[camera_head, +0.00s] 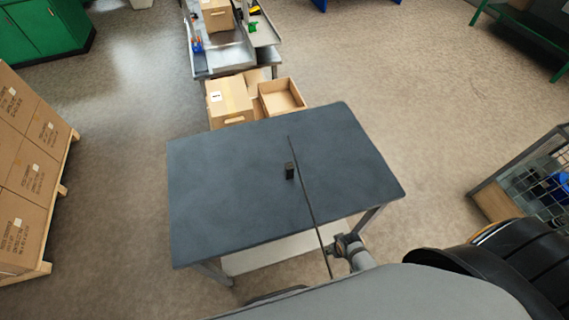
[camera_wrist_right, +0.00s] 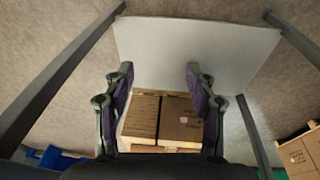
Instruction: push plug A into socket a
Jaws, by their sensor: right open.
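A small black upright block (camera_head: 290,171) stands near the middle of the dark table (camera_head: 225,185) in the head view. I cannot tell whether it is plug A or socket a; no lettering is readable. A thin dark line (camera_head: 308,205), like a rod or cable, runs past its right side from the table's far part over the near edge. My right gripper (camera_wrist_right: 160,76) is open in the right wrist view, with nothing between its fingers. It faces a pale panel and boxes, and no plug or socket shows there. My left gripper is not in view.
The tabletop is otherwise bare. A pale lower shelf (camera_head: 270,257) shows under it, and a pale panel (camera_wrist_right: 200,45) between legs in the wrist view. Cardboard boxes (camera_head: 230,100) stand behind the table; stacked cartons (camera_head: 28,180) are at left and a wire-mesh rack (camera_head: 535,180) at right.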

